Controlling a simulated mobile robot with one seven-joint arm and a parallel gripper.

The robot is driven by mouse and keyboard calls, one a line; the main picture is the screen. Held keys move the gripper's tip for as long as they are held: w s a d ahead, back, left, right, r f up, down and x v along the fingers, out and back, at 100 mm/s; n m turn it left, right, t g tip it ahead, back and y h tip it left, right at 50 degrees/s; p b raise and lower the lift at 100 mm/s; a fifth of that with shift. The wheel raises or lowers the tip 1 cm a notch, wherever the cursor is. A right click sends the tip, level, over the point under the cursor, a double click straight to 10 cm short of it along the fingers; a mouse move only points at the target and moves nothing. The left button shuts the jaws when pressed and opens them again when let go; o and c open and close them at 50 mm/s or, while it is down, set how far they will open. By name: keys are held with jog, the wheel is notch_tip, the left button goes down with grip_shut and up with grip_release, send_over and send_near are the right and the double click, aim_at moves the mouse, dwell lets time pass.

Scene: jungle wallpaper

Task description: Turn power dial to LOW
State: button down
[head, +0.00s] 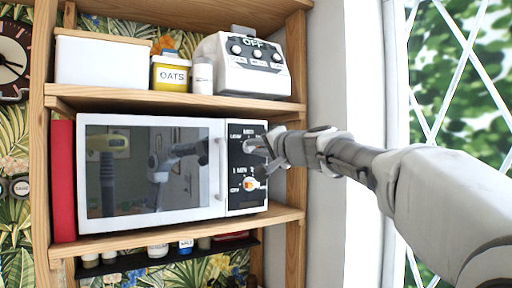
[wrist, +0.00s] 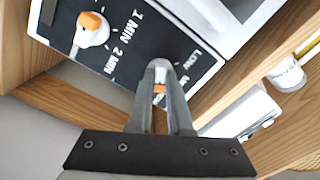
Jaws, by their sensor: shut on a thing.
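The white microwave (head: 150,217) stands on the middle shelf with a dark control panel (head: 233,200) on its right side. My gripper (head: 264,147) reaches in from the right to the upper part of this panel, at the power dial. In the wrist view my gripper (wrist: 160,78) is shut on the power dial (wrist: 159,89); only a bit of its orange mark shows between the fingers. The word LOW shows on the panel beside the fingers, with another label partly hidden. Which way the dial points cannot be told. The lower timer dial (head: 250,184), white with an orange mark, also shows in the wrist view (wrist: 93,30).
A vertical door handle (head: 219,168) is just left of the panel. The wooden shelf post (head: 296,190) stands close right of the microwave. Above are a white appliance (head: 245,70), an OATS jar (head: 171,75) and a white box (head: 100,62). A red book (head: 63,180) stands at left.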

jog(key=shift+f+n+b, duration=0.15)
jog(key=shift+n+b, duration=1)
jog(key=shift+n, duration=0.05)
jog(key=shift+n+b, duration=0.75)
jog(key=shift+n, duration=0.35)
jog(key=shift+n+b, duration=0.65)
jog(key=shift+n, duration=0.05)
jog(key=shift+n+b, duration=0.95)
jog(key=shift+n, duration=0.65)
